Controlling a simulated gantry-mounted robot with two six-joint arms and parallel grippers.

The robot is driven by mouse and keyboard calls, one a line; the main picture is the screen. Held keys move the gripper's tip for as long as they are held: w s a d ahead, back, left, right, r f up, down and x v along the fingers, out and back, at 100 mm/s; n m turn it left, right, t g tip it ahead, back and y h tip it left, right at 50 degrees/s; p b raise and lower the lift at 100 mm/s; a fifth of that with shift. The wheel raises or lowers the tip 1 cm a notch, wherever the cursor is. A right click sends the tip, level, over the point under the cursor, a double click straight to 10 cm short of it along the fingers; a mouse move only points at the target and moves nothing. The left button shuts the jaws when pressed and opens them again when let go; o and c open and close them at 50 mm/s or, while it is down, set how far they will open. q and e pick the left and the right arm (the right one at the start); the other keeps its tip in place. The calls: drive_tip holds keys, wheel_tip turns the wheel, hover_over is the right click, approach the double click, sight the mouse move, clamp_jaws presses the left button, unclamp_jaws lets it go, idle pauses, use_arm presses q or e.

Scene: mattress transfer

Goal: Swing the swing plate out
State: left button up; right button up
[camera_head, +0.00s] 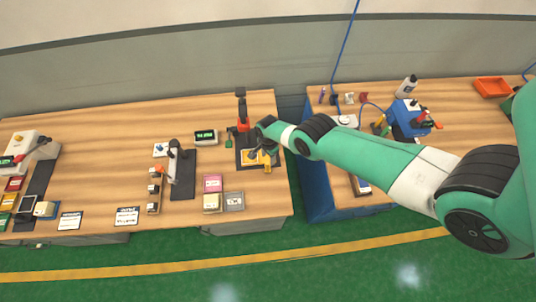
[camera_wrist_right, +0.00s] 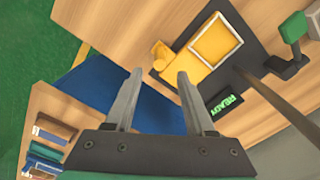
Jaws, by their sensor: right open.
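The swing plate looks like the yellow plate with a pale square frame (camera_wrist_right: 218,40) in the right wrist view. It lies on a dark base (camera_wrist_right: 245,25) and has a yellow knob at its near-left end (camera_wrist_right: 162,54). My right gripper (camera_wrist_right: 159,74) is open and empty. In the wrist view its fingertips appear just below the yellow knob; I cannot tell the height gap. My left gripper is not in view.
A dark post (camera_wrist_right: 275,92) and a READY display (camera_wrist_right: 226,104) stand close to the plate in the wrist view. Pink and yellow pads (camera_head: 212,190) lie nearby. A gap separates this table from the right table (camera_head: 460,100), which holds a blue device (camera_head: 407,118).

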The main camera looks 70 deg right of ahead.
sight(268, 162)
wheel_tip(268, 162, down, 7)
drive_tip(key=b, duration=0.5)
drive_tip(key=shift+f+b, duration=0.2)
drive_tip(key=shift+b, duration=0.2)
drive_tip(key=shift+r, duration=0.1)
clamp_jaws()
idle(0.6)
